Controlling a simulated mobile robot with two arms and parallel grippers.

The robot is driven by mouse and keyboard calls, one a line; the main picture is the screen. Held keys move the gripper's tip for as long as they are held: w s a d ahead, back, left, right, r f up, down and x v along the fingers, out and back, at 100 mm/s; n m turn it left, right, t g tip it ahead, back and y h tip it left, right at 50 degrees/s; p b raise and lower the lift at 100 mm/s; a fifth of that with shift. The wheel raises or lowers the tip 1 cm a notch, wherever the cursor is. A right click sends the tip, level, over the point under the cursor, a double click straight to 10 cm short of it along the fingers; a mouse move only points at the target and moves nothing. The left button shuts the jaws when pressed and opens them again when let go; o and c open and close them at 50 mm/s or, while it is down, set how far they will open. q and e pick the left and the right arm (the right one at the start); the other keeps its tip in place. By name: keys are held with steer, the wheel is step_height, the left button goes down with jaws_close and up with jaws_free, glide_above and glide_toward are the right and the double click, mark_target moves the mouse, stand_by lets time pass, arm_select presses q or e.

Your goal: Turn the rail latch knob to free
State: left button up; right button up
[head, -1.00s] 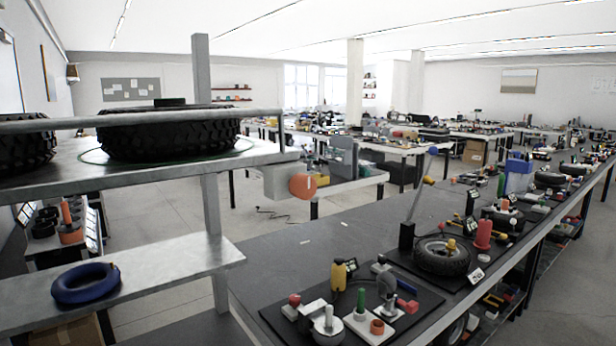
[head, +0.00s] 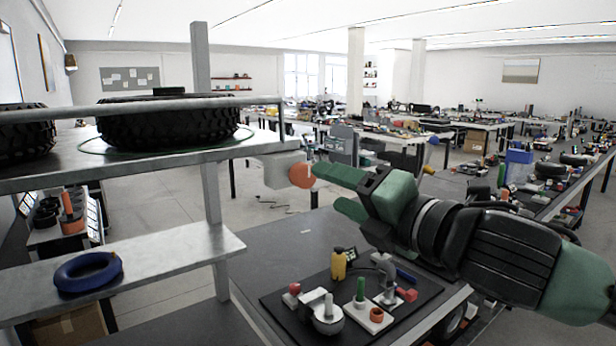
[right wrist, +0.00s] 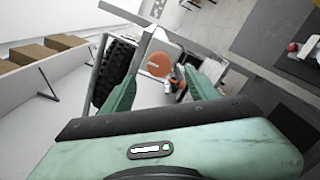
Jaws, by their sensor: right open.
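The rail latch knob (head: 299,175) is a round orange disc on a pale grey housing (head: 276,171) at the right end of the upper shelf's rail. In the right wrist view the knob (right wrist: 159,64) faces the camera between my fingers, with a thin pale mark across it. My right gripper (head: 335,191) has green fingers, is open and empty, and points left at the knob. Its upper fingertip is close to the knob's right edge in the head view; I cannot tell whether it touches. My left gripper is not in view.
The upper shelf (head: 180,158) carries large black tyres (head: 168,123). A blue ring (head: 88,272) lies on the lower shelf (head: 170,260). Below my right arm, a dark bench holds a black mat (head: 275,303) with several small parts. The floor behind the knob is open.

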mark_target(309, 178)
steer(key=p+x, duration=0.2)
steer(key=x, duration=0.5)
steer(key=shift+w+a, duration=0.2)
steer(key=shift+w, duration=0.15)
steer(key=shift+c, duration=0.3)
jaws_close()
